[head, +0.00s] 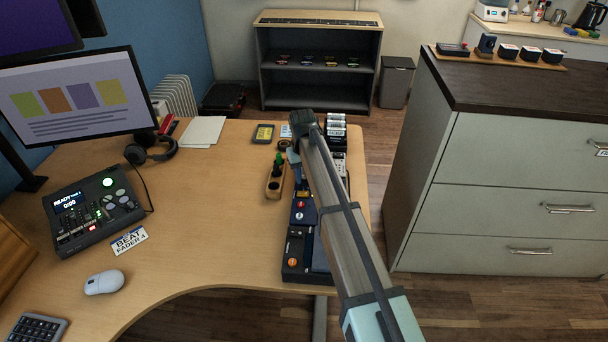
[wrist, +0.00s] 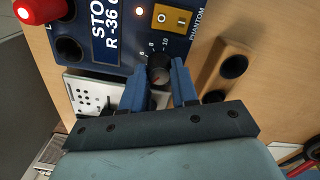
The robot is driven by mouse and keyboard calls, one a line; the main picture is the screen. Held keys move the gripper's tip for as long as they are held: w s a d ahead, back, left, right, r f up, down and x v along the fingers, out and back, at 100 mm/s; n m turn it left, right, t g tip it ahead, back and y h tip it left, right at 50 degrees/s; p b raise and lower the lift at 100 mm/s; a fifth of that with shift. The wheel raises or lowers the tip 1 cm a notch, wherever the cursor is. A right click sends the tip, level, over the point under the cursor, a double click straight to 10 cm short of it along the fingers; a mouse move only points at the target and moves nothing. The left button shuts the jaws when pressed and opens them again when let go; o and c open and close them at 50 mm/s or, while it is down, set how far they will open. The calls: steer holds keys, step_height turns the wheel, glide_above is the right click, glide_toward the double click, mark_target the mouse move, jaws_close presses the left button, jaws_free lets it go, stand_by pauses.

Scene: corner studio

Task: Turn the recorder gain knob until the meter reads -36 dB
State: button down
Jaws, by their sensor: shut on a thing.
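The blue recorder fills the top left of the wrist view (wrist: 125,30) and shows in the head view (head: 302,217), partly behind my arm. Its tilted display (wrist: 101,34) is cut off; I can read "STO" and "R -36 d". The dark, round gain knob (wrist: 157,71) has a numbered scale by it, with 8 and 10 legible. My gripper (wrist: 160,82) has its blue fingers on either side of this knob and is shut on it. In the head view my gripper (head: 293,160) is small and its hold is not clear.
Beside the knob is a yellow PHANTOM switch (wrist: 174,20). A wooden block with holes (wrist: 236,52) stands close by. The desk's middle (head: 215,220) is clear.

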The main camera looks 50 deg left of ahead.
mark_target(304, 177)
steer(key=c, duration=0.9)
jaws_free()
steer(key=shift+o, duration=0.2)
step_height(304, 177, up, 14)
steer(key=shift+s, duration=0.15)
steer(key=shift+f, duration=0.15)
